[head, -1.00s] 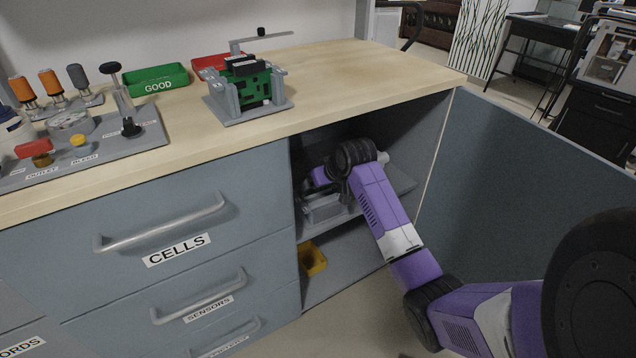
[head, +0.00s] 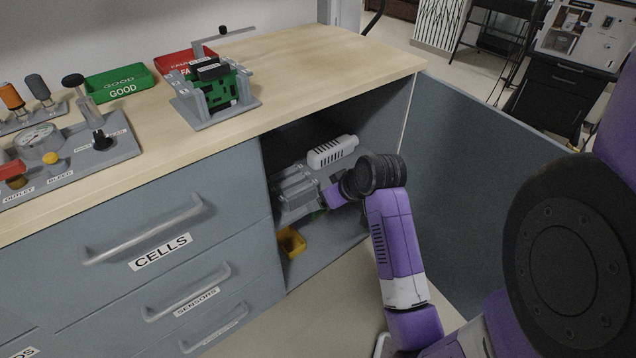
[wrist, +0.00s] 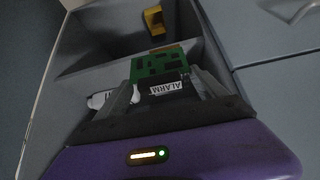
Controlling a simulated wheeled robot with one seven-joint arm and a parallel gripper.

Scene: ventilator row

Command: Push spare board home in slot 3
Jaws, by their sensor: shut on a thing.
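My gripper (wrist: 165,100) is shut on a board, the green circuit board (wrist: 158,65) with a black front edge labelled ALARM, between its fingers. In the head view my gripper (head: 333,198) is at the open cupboard, beside a grey holder (head: 295,190) on the shelf. Only a sliver of green (head: 319,213) shows below it there. On the bench, a grey fixture (head: 225,114) holds a green board (head: 222,92) upright, with a dark labelled top. I cannot make out any slot numbers, and no slot 3 marking is readable.
A white vented unit (head: 332,150) lies on the shelf behind my gripper. A yellow bin (head: 290,243) sits below. The open cupboard door (head: 470,190) stands to the right. Green GOOD (head: 122,86) and red (head: 185,62) trays are on the bench; its right end is clear.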

